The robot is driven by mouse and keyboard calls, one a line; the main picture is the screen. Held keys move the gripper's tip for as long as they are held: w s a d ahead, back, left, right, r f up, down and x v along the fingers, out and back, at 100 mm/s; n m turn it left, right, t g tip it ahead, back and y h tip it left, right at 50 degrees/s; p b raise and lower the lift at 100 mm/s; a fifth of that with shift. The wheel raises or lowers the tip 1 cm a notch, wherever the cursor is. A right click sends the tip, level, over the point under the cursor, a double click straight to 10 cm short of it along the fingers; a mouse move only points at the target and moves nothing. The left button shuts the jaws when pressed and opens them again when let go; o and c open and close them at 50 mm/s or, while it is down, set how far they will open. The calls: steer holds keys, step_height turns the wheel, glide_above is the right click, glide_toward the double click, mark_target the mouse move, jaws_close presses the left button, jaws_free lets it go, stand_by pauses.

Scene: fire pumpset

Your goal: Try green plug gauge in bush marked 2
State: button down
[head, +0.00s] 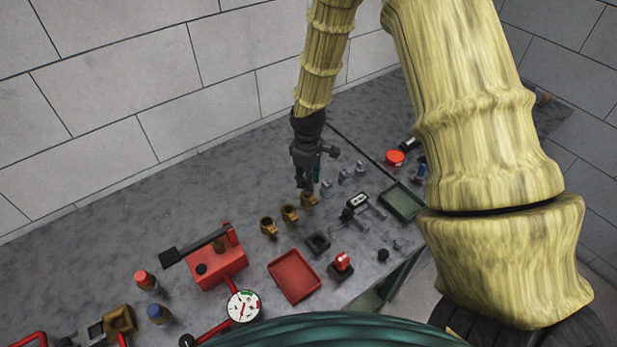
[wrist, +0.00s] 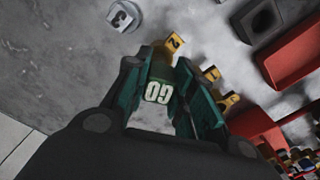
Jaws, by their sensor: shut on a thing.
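My gripper (head: 308,180) points down, shut on the green plug gauge. In the wrist view the gauge (wrist: 159,93) shows white GO lettering between the green fingers (wrist: 158,68). The brass bush (head: 309,199) at the right end of a row lies right below my gripper. In the wrist view this bush (wrist: 171,44) shows a tag that seems to read 2, just beyond the gauge. The gauge's lower end is hidden, so I cannot tell whether it is above the bush or in it. Two other brass bushes (head: 289,213) (head: 268,227) stand to the left.
A grey holed block (head: 318,243), red tray (head: 294,275) and green tray (head: 402,200) lie nearby. Small grey pieces (head: 344,175) stand right of my gripper; one marked 3 (wrist: 122,15) shows in the wrist view. A red pump-like unit (head: 215,268) is at left. The back wall side is clear.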

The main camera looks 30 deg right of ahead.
steer(key=shift+f+b, duration=0.3)
steer(key=shift+f, duration=0.35)
stand_by(0.8)
steer(key=shift+r+p, duration=1.4)
steer(key=shift+r, duration=0.45)
stand_by(1.2)
